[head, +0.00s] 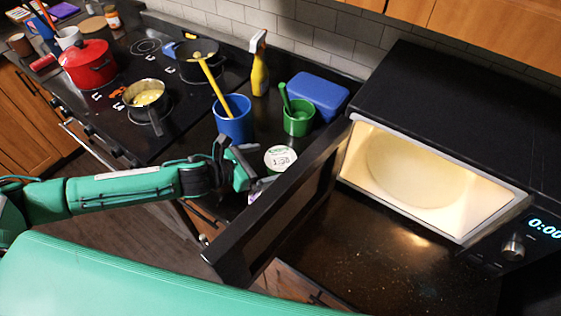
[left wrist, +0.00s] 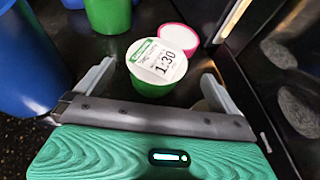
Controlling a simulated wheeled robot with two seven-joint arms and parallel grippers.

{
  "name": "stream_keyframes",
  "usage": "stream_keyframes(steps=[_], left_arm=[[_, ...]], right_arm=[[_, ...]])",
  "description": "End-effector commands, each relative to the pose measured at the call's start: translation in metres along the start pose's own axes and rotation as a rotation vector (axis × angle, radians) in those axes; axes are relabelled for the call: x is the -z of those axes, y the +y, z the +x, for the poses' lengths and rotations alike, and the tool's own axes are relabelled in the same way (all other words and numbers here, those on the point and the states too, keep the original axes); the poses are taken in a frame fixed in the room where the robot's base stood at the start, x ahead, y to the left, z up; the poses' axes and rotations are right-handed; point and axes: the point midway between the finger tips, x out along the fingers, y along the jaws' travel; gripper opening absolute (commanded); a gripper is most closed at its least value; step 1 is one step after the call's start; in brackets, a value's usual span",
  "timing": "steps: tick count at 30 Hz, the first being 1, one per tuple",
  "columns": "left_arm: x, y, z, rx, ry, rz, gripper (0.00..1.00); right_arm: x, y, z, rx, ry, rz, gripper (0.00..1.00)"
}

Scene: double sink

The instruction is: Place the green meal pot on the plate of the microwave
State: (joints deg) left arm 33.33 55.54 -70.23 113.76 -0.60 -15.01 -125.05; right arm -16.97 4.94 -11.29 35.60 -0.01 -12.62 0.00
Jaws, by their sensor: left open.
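The green meal pot (head: 280,158) with a white printed lid stands upright on the dark counter, behind the open microwave door. In the left wrist view the pot (left wrist: 156,68) lies ahead of and between the spread fingers of my left gripper (left wrist: 155,85). In the head view my left gripper (head: 245,168) is just left of the pot, open and empty. The microwave (head: 435,160) is lit inside with its door (head: 285,205) open. Its pale round plate (head: 410,170) shows inside and is empty. My right gripper is not in view.
A pink-rimmed pot (left wrist: 178,38) stands just behind the green pot. A blue cup (head: 233,120), a green cup (head: 299,118), a blue box (head: 318,95) and a yellow spray bottle (head: 259,65) stand near. The open door stands close to the gripper's right.

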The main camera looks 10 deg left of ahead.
Motion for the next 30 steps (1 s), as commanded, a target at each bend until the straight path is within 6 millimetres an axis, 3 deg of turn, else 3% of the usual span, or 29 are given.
stream_keyframes(steps=[9, 19, 20, 27, 30], left_arm=[[0.0, 0.003, 0.036, 0.001, -0.001, -0.001, 1.0], [0.002, 0.003, 0.042, 0.0, 0.0, -0.001, 1.0], [0.002, 0.003, 0.042, 0.0, 0.0, -0.001, 0.98], [0.001, 0.003, 0.042, 0.0, 0.0, -0.001, 0.51], [0.0, 0.003, 0.042, 0.001, -0.002, 0.0, 0.43]], right_arm=[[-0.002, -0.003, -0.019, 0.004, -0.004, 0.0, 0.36], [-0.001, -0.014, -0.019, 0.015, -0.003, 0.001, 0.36], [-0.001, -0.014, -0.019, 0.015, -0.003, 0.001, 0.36], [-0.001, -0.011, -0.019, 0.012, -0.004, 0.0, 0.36], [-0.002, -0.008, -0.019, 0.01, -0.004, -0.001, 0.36]])
